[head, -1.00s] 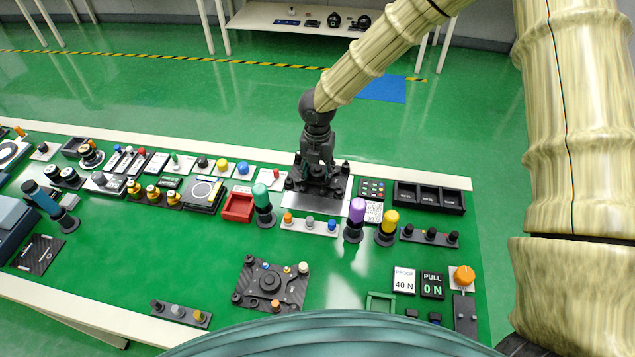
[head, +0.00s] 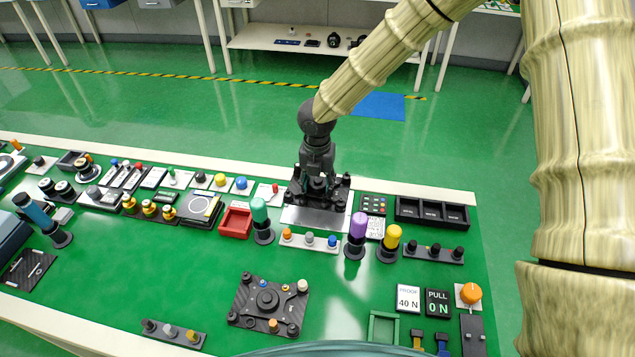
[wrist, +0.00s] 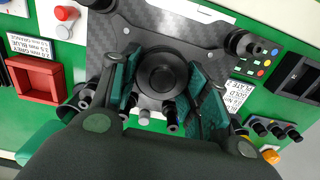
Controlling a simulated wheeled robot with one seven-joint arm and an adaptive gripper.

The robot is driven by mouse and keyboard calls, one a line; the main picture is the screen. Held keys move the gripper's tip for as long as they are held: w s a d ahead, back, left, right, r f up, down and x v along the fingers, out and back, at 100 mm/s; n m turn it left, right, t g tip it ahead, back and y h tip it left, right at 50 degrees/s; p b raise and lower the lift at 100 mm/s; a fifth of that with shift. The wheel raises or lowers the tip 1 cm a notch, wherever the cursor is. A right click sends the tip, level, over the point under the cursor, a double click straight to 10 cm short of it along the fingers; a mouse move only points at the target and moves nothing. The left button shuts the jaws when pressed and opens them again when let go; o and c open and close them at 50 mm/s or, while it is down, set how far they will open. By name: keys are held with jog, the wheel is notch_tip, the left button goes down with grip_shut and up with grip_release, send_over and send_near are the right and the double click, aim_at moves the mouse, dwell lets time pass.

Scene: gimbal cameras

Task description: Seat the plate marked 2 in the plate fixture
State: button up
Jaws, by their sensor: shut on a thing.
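My gripper (head: 318,182) is at the back of the bench, pointing down. In the wrist view, its green-padded fingers (wrist: 163,85) stand on either side of a round black knob (wrist: 162,72) and are shut on it. The knob is at the middle of a dark carbon-patterned plate (wrist: 130,38), which has black posts near its corners. In the head view this plate is mostly hidden by my gripper, above a silver base (head: 313,220) with dark posts. I cannot read a number on it, or tell whether it touches the base. Another carbon plate (head: 250,296) with knobs lies at the front middle.
A red tray (head: 236,222) and a teal-topped post (head: 260,215) stand left of the silver base. Purple (head: 358,228) and yellow (head: 391,238) posts stand right of it. A black three-slot tray (head: 431,212) is at the back right. The bench's front middle has free green surface.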

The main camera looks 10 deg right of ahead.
aim_at(318, 196)
jog(key=shift+f+b, duration=1.25)
jog(key=shift+f, duration=1)
jog(key=shift+p, duration=1.2)
jog(key=shift+f+b, duration=0.4)
jog(key=shift+f, duration=0.7)
dwell(0.8)
jog(key=o, duration=1.4)
jog(key=r, duration=1.2)
jog(key=shift+s+a, duration=0.1)
jog(key=shift+s, duration=0.3)
